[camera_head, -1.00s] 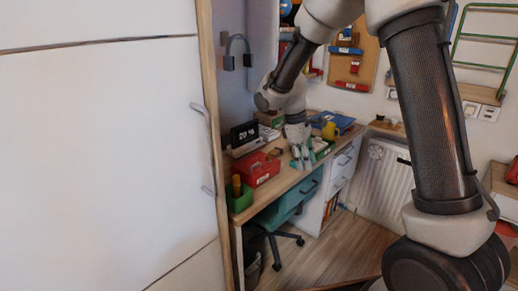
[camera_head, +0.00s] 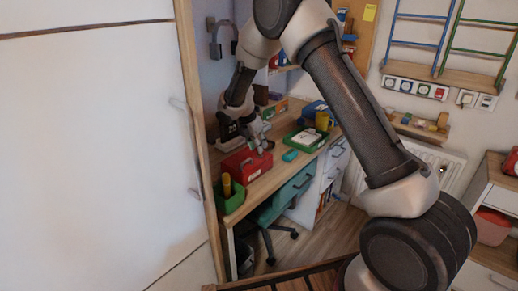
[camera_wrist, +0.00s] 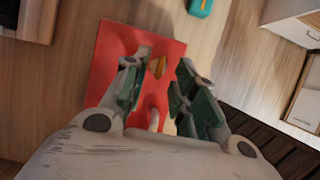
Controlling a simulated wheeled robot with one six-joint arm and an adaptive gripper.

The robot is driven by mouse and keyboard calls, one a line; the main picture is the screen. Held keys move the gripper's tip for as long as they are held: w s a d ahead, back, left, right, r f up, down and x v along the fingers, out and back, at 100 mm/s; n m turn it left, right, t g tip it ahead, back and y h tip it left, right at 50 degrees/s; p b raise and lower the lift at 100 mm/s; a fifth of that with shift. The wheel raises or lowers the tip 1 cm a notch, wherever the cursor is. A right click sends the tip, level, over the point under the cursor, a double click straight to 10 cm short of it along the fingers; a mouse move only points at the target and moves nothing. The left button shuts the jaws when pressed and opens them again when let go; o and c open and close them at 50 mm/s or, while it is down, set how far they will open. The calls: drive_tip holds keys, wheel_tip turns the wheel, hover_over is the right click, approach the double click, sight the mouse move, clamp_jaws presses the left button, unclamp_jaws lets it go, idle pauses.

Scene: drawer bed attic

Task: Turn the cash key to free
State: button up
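The red cash box (camera_head: 246,166) sits on the wooden desk, with a small pale patch on its front. In the wrist view its red surface (camera_wrist: 104,62) fills the middle. A small orange-yellow key (camera_wrist: 157,67) stands on that surface, between my fingertips in the picture. My gripper (camera_head: 262,147) is over the box's right end in the head view. In the wrist view my gripper (camera_wrist: 164,75) has its two green-padded fingers spread apart, one on each side of the key. I see no contact with the key; its exact depth from the fingertips is hard to tell.
A green holder (camera_head: 231,197) with a yellow item stands left of the box. A teal object (camera_head: 290,156) and a green tray (camera_head: 305,141) lie to the right. The white door (camera_head: 95,150) borders the left. Bare desk (camera_head: 268,182) lies in front of the box.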

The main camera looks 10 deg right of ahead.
drive_tip(key=shift+x, duration=1.35)
clamp_jaws()
